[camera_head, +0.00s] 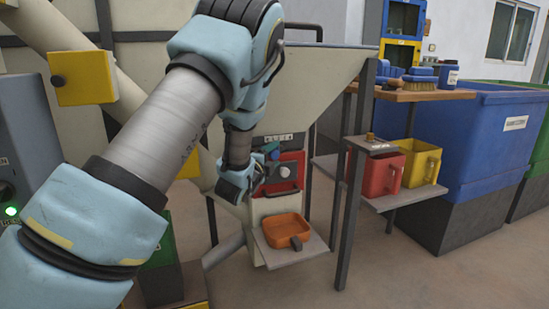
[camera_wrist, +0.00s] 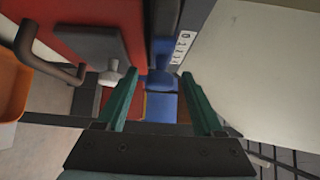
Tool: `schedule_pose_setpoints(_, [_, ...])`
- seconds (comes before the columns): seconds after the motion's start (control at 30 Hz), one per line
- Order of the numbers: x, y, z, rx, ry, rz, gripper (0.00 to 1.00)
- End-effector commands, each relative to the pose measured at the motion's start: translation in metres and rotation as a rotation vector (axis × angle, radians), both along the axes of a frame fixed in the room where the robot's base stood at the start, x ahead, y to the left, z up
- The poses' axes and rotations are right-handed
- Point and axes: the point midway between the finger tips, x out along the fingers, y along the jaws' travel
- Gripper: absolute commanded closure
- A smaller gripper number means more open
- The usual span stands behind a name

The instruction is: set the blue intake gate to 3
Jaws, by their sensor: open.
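In the wrist view a blue lever with a rounded grip (camera_wrist: 160,80) lies between the fingertips of my gripper (camera_wrist: 159,78). I cannot tell if the fingers touch it. A blue plate (camera_wrist: 160,108) shows below it, and a pale scale strip (camera_wrist: 184,46) with small marks runs beside it; its digits and the gate's setting are unreadable. In the head view my gripper (camera_head: 260,178) is at the hopper's front, left of the red panel (camera_head: 292,167). The scale strip (camera_head: 279,138) sits above the panel. My arm hides part of this area.
A red panel with a grey plate (camera_wrist: 88,45) and dark handle (camera_wrist: 50,62) is left of the fingers. An orange pan (camera_head: 284,230) sits on a shelf below. Red (camera_head: 383,174) and yellow (camera_head: 420,160) jugs stand right, before a blue bin (camera_head: 490,140).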

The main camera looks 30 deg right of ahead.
Motion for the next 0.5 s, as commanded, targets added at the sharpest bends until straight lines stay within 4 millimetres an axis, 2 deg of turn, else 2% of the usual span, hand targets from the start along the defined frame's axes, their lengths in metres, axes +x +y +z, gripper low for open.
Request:
schedule_pose_setpoints(0.37, [0.0039, -0.0045, -0.0001, 0.000, 0.001, 0.001, 0.31])
schedule_pose_setpoints(0.5, [0.0038, -0.0044, 0.0000, 0.000, 0.001, 0.001, 0.47])
